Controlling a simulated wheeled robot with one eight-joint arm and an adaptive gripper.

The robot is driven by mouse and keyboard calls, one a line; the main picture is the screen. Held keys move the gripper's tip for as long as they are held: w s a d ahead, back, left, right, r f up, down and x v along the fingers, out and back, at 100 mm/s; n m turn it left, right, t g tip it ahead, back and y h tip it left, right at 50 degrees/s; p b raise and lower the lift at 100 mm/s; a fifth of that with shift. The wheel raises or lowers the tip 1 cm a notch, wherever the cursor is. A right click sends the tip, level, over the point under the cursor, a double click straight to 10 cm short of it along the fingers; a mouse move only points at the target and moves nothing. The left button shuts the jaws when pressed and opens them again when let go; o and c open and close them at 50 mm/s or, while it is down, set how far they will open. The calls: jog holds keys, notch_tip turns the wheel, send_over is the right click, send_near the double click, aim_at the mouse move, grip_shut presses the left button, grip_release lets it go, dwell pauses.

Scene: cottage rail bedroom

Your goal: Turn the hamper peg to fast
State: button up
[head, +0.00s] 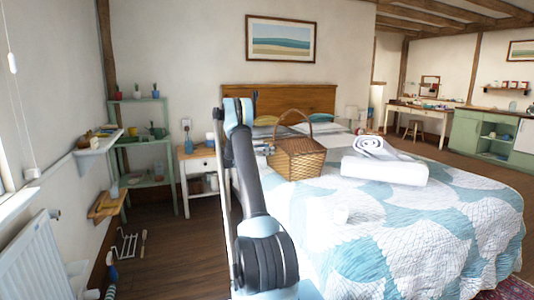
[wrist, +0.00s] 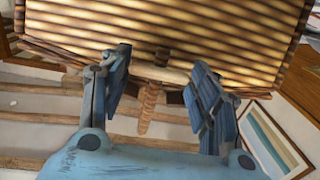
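The wicker hamper (head: 296,160) stands on the bed with its hoop handle up. In the wrist view its slatted brown side (wrist: 200,25) fills the top. A small dark brown peg (wrist: 162,56) shows at the hamper's lower edge in that view, beside a pale strip. A woven strap (wrist: 148,105) hangs between my fingers. My gripper (wrist: 158,63) is open, its blue fingers on either side of the peg and strap; I cannot tell whether they touch the hamper. In the head view my arm hides much of the gripper near the hamper's left side.
The bed (head: 420,225) carries rolled white towels (head: 385,168) right of the hamper. A white nightstand (head: 198,165) and a green shelf (head: 146,182) stand to the left. A radiator (head: 25,265) is at the lower left.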

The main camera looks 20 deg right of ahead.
jog(key=shift+n, duration=0.8)
jog(key=o, duration=1.1)
jog(key=a, duration=1.2)
jog(key=shift+s, duration=0.4)
